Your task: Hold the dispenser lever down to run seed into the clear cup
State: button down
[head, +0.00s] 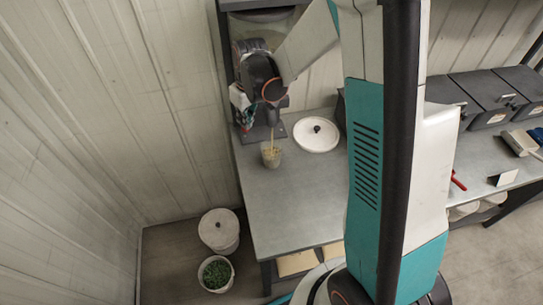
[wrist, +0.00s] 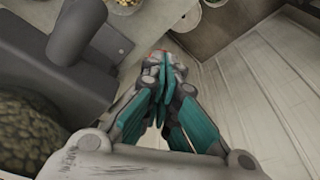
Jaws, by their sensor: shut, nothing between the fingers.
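The dark grey dispenser (head: 262,78) stands at the back left of the bench, and its spout (wrist: 78,32) shows in the wrist view. A thin tan stream of seed (head: 272,133) runs down toward the clear cup (head: 270,157), which stands upright below with seed in it. The cup (wrist: 125,5) is cut off at the top of the wrist view. My gripper (wrist: 163,62) is shut and empty beside the dispenser; it also shows small in the head view (head: 241,101). A bit of red-orange shows at its fingertips, perhaps the lever's end; the lever is mostly hidden.
A white round lid (head: 316,134) with a dark knob lies right of the cup. A lidded white bucket (head: 219,230) and an open bucket of green stuff (head: 215,273) stand on the floor. Grey boxes (head: 498,95) line the bench's right. The wall is close at left.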

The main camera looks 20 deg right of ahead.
notch_tip(320, 180, up, 9)
jog(key=p, duration=0.5)
dwell(0.3)
dwell(1.0)
